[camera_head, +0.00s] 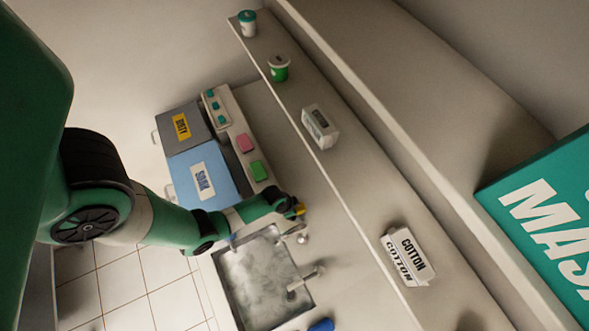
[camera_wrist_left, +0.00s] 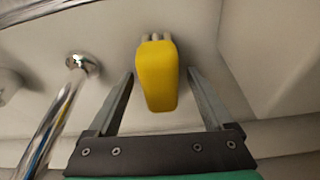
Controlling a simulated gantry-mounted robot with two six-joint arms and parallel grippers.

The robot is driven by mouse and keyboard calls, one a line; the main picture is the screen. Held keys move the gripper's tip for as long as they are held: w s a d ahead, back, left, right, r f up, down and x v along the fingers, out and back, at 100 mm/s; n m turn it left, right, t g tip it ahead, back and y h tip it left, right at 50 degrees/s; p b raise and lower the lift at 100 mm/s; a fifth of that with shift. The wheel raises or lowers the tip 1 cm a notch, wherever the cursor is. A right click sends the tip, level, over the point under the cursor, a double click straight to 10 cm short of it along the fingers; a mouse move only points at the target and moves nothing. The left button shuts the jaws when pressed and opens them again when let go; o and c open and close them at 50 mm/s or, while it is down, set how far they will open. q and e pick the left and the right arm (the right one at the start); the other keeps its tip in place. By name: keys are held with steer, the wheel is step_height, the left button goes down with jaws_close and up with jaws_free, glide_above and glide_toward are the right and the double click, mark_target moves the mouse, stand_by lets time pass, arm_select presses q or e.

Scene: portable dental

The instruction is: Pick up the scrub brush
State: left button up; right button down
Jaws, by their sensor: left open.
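The scrub brush (camera_wrist_left: 156,78) is a yellow block with pale bristle-like tufts at its far end in the left wrist view. It stands between the two fingers of my left gripper (camera_wrist_left: 161,75), with a gap on each side. The fingers are open and hold nothing. In the head view, my left arm reaches over the counter beside the sink, and only a small yellow part of the brush (camera_head: 300,209) shows at the gripper tip. My right gripper is in neither view.
The metal sink (camera_head: 228,285) with its tap (camera_head: 303,283) lies close by; a chrome pipe (camera_wrist_left: 62,115) shows left of the gripper. A blue SOAK bin (camera_head: 185,182) and grey DIRTY bin (camera_head: 200,130) stand beyond. A shelf (camera_head: 352,195) with a COTTON box (camera_head: 412,247) runs along the right.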

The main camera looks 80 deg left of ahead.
arm_select(q)
jaws_close()
stand_by(0.4)
